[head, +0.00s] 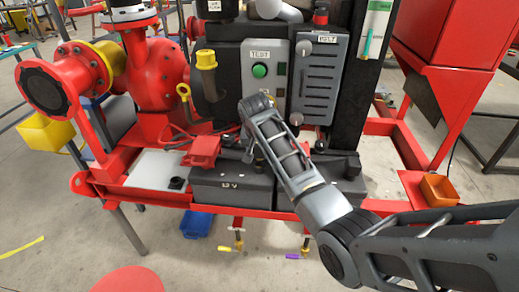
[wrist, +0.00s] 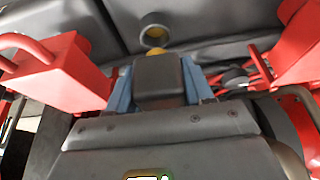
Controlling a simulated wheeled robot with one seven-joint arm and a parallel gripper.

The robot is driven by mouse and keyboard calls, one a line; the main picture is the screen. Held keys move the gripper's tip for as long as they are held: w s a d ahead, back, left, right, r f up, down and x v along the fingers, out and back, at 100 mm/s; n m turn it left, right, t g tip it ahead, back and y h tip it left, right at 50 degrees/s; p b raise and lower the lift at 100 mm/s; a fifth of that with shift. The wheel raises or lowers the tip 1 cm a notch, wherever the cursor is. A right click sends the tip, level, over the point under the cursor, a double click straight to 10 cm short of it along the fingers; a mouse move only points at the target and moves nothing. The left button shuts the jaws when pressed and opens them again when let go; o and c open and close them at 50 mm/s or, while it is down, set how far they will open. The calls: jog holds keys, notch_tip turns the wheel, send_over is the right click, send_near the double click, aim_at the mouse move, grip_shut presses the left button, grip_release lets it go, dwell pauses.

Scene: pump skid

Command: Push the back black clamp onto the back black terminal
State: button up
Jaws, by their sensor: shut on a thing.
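My gripper (wrist: 160,88) is shut on a dark block, the back black clamp (wrist: 163,76), with a blue finger pad on either side of it. A small yellowish piece shows just beyond the clamp's far end, and I cannot tell whether it belongs to the clamp or the terminal. The back black terminal cannot be made out for certain; whether the clamp touches it is hidden. In the head view my arm covers the gripper and the clamp behind the battery box (head: 232,186) marked 12 V.
A red clamp (head: 203,151) sits on the battery's left part. Red blocks flank my gripper in the wrist view, left (wrist: 55,78) and right (wrist: 300,50). A round dark socket (wrist: 155,36) lies ahead. The grey panels (head: 265,70) stand close behind; a white plate (head: 153,169) lies left.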

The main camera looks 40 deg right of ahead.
aim_at(259, 151)
jog(key=shift+f+b, duration=0.35)
jog(key=shift+f, duration=0.3)
jog(key=shift+r+p, duration=0.35)
jog(key=shift+p, duration=0.55)
jog(key=shift+f+b, duration=0.9)
jog(key=shift+f, duration=0.9)
dwell(0.6)
jog(key=o, duration=1.3)
jog(key=shift+o, duration=0.2)
jog(key=shift+v, duration=3.95)
